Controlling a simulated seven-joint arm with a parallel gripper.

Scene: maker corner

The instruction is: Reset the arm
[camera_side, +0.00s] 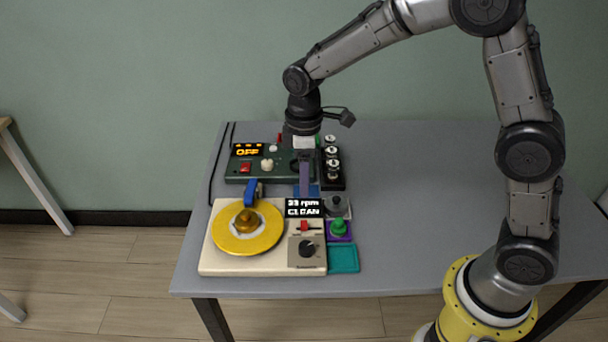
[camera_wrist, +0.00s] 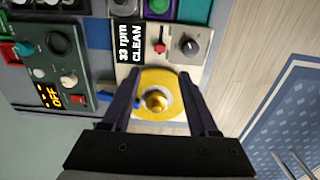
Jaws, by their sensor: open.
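My gripper (camera_side: 304,178) hangs pointing down above the cluster of devices, near the right part of the green control box. In the wrist view my gripper (camera_wrist: 162,88) has its two dark fingers spread wide with nothing between them. Below and beyond the fingers is a cream turntable device (camera_side: 215,266) with a yellow disc (camera_side: 262,237) and a brass-coloured knob in its centre; the disc also shows in the wrist view (camera_wrist: 173,79). Its display (camera_side: 304,208) reads "33 rpm CLEAN". Whether the fingers touch anything below cannot be told.
A green control box (camera_side: 238,173) with an orange "OFF" display stands behind the turntable. A black rack (camera_side: 332,182) with several silver-topped items is beside it. A purple tray with a green knob (camera_side: 338,228) and a teal tray (camera_side: 344,259) lie right. The grey table's (camera_side: 420,220) right side is clear.

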